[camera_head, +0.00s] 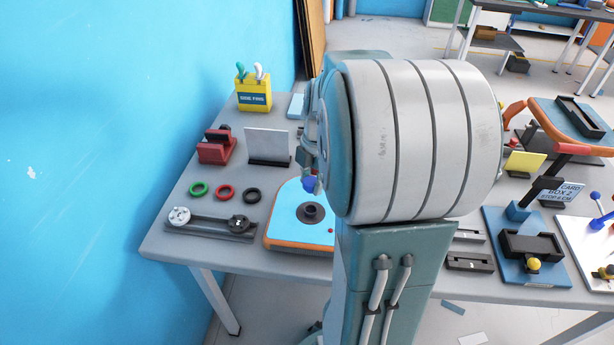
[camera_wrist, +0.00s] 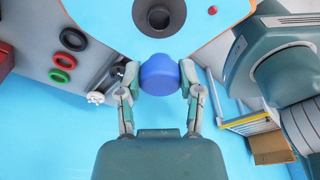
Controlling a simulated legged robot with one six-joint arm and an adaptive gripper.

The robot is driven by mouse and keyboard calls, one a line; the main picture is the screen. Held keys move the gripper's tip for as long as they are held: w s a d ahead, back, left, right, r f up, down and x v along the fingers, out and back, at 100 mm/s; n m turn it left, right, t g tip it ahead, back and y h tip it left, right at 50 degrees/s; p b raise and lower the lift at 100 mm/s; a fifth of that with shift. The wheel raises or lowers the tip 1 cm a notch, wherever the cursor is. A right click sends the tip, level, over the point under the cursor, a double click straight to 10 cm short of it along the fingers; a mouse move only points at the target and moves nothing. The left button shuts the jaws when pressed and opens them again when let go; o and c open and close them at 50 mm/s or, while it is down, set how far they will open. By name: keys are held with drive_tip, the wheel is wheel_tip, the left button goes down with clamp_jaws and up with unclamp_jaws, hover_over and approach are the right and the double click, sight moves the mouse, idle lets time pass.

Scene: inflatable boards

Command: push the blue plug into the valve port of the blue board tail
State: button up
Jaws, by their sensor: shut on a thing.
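The blue board tail (camera_head: 290,229) is light blue with an orange edge and lies on the table, partly hidden by my arm. Its dark round valve port (camera_head: 311,212) is in view, and the port (camera_wrist: 160,14) also shows at the top of the wrist view. My gripper (camera_wrist: 159,78) is shut on the blue plug (camera_wrist: 158,74), with one finger on each side. The plug (camera_head: 310,184) shows in the head view just beyond the port, apart from it. Its height above the board is hard to tell.
Green, red and black rings (camera_head: 225,192) and a dark bar with round ends (camera_head: 208,226) lie left of the board. A white panel (camera_head: 267,145), a red block (camera_head: 216,147) and a yellow box (camera_head: 254,94) stand behind. The blue wall (camera_head: 110,150) borders the left.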

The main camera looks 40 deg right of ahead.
hover_over(310, 213)
drive_tip(key=shift+d+f, duration=0.15)
drive_tip(key=shift+f, duration=1.3)
drive_tip(key=shift+d+f, duration=0.1)
drive_tip(key=shift+f, duration=1.35)
drive_tip(key=shift+f, duration=1.2)
drive_tip(key=o, duration=0.9)
drive_tip(key=r, duration=0.4)
drive_tip(key=d+r, duration=0.1)
drive_tip(key=r, duration=0.6)
drive_tip(key=shift+s+d+r, duration=0.15)
drive_tip(key=shift+d+r, duration=0.25)
